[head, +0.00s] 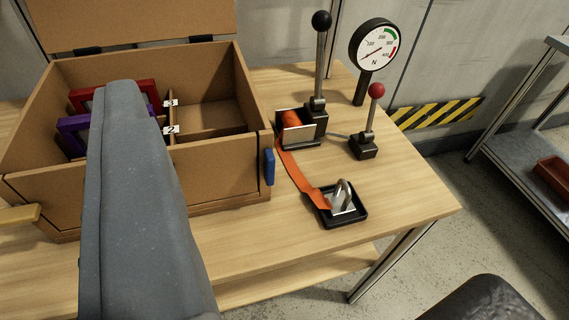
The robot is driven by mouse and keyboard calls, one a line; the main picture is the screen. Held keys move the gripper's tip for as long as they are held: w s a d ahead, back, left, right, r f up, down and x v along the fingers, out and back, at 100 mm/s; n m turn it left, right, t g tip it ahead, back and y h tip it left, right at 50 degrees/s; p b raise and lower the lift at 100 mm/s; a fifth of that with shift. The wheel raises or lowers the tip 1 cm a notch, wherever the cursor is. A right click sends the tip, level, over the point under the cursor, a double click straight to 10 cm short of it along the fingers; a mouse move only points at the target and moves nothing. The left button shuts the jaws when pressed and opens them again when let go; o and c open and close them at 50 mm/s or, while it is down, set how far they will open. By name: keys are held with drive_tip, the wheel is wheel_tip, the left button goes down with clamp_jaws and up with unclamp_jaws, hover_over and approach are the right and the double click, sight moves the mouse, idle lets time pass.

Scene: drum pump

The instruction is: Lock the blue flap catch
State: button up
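The blue flap catch (269,167) is a small upright blue piece at the front right corner of an open brown box (220,168). It stands against the box's right end, and I cannot tell whether it engages the front panel. A large grey part of mine (140,210) rises from the bottom edge and hides the middle of the box front. Its tip appears over the box, left of the catch. A dark rounded shape (490,302) shows at the bottom right. No pair of fingertips is clear, and I see nothing held.
The box holds a red item (125,90) and a purple item (75,132). Right of it are an orange strap (296,175), a black tray (345,218) with a metal shackle, a black-knobbed lever (320,60), a red-knobbed lever (371,120) and a gauge (374,46). The table front is clear.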

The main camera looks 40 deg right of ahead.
drive_tip(key=w+d+f+h, duration=0.1)
drive_tip(key=d+f, duration=0.2)
drive_tip(key=f, duration=0.3)
drive_tip(key=w+d+f, duration=0.2)
drive_tip(key=d+f, duration=0.1)
drive_tip(key=f, duration=0.3)
drive_tip(key=m+h+b, duration=0.1)
drive_tip(key=m+h, duration=0.1)
approach(272, 173)
drive_tip(key=shift+t, duration=0.3)
drive_tip(key=b+x, duration=0.2)
drive_tip(key=x, duration=0.4)
drive_tip(key=shift+w+d+f, duration=0.1)
drive_tip(key=shift+w+f, duration=0.1)
drive_tip(key=shift+w, duration=0.2)
drive_tip(key=shift+w+d+f, duration=0.1)
drive_tip(key=shift+w+d, duration=0.05)
drive_tip(key=shift+w, duration=0.2)
drive_tip(key=shift+b+x, duration=0.4)
drive_tip(key=shift+x, duration=0.6)
clamp_jaws()
